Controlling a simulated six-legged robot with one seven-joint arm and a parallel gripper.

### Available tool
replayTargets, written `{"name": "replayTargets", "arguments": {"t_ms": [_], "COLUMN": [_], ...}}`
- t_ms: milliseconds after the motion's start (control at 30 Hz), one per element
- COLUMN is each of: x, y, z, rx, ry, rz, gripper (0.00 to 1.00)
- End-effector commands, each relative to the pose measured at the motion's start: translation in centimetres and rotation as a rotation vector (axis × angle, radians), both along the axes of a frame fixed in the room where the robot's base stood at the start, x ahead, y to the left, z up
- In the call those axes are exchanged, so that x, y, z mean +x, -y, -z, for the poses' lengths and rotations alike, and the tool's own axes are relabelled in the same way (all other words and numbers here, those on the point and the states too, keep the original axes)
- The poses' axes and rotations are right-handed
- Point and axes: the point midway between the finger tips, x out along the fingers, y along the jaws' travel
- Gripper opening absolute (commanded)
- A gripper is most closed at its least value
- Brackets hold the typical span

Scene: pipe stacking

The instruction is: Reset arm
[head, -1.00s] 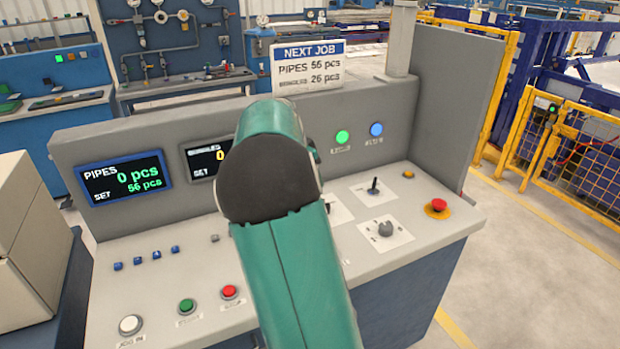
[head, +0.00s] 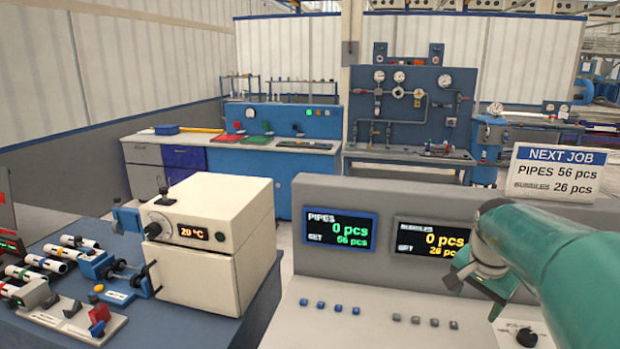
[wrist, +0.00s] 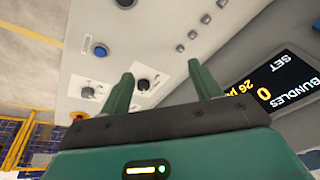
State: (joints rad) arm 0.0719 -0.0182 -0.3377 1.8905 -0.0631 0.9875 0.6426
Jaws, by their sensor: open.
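My gripper (wrist: 163,82) shows in the wrist view with its two green fingers apart and nothing between them. It is over the grey control panel (wrist: 105,52), with the black knob and blue button beyond the fingers. In the head view my teal arm enters from the right and hides part of the console (head: 385,285). The fingertips are hard to make out there. The pipes display (head: 340,228) reads 0 pcs, set 56. The bundles display (head: 425,236) reads 0 pcs, set 26 and is partly covered by my arm.
A NEXT JOB sign (head: 556,180) stands on the console's back. A cream oven (head: 210,235) reading 20 °C sits on a blue-topped bench at left, beside several short pipes (head: 50,262). A blue workbench (head: 285,150) and a gauge board (head: 415,95) stand behind.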

Motion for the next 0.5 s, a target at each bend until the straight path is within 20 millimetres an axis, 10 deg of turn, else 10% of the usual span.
{"name": "replayTargets", "arguments": {"t_ms": [500], "x": [-13.2], "y": [-17.3], "z": [-0.7], "rx": [-0.132], "ry": [0.132], "rz": [-0.783], "gripper": [0.63]}}
